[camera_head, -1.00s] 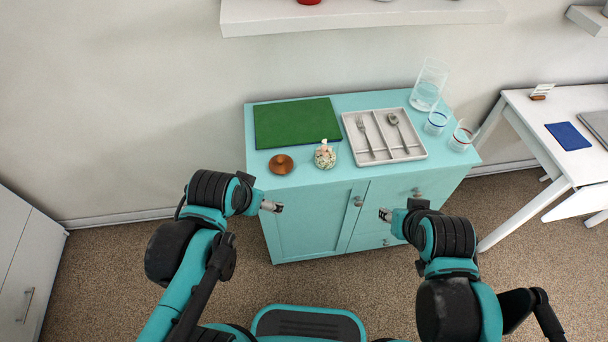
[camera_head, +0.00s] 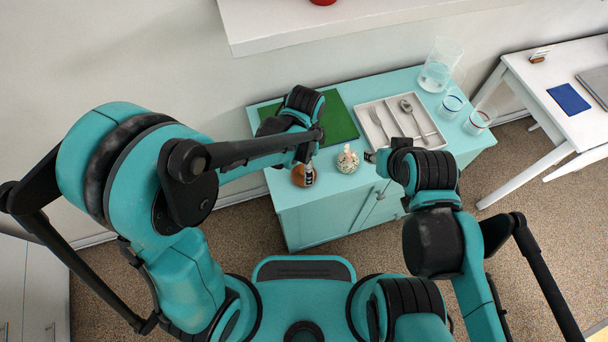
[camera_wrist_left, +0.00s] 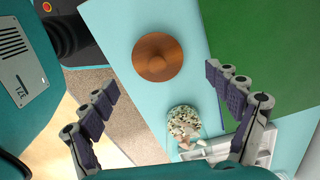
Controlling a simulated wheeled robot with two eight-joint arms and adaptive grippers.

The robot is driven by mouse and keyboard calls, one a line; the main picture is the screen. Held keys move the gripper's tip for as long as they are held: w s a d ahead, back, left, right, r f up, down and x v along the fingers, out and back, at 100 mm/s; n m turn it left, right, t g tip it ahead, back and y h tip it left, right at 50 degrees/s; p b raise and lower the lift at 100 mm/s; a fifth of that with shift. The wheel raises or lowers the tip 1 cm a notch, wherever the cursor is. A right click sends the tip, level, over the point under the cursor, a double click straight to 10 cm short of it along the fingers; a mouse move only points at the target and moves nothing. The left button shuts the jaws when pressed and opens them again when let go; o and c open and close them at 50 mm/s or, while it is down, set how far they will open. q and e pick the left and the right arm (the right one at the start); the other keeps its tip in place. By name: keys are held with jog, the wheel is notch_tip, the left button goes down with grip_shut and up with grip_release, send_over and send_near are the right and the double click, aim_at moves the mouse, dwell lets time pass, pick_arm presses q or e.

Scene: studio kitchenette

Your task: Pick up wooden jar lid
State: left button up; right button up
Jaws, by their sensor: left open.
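In the left wrist view the lid (camera_wrist_left: 157,57) shows whole, just beyond the spread fingertips of my open, empty left gripper (camera_wrist_left: 160,84). My right gripper (camera_head: 370,156) is by the cabinet's front edge, right of the floral jar; its fingers are too small to read.
The floral jar (camera_head: 347,162) stands close right of the lid, with the green board (camera_head: 340,120) behind. A cutlery tray (camera_head: 437,142), a pitcher (camera_head: 440,66) and two glasses are farther right. A white shelf (camera_head: 300,28) overhangs the back.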

aim_at(297, 175)
pick_arm(q)
jog(key=f+b, duration=0.1)
jog(key=f, duration=0.1)
jog(key=f+b, duration=0.1)
jog(key=f, duration=0.1)
jog(key=shift+s+a, duration=0.15)
jog(key=shift+s, duration=0.05)
jog(key=shift+f, duration=0.5)
jog(key=shift+r, duration=0.1)
jog(key=shift+c, duration=0.6)
jog(key=c, duration=1)
jog(key=shift+c, duration=0.2)
jog(key=shift+r, duration=0.1)
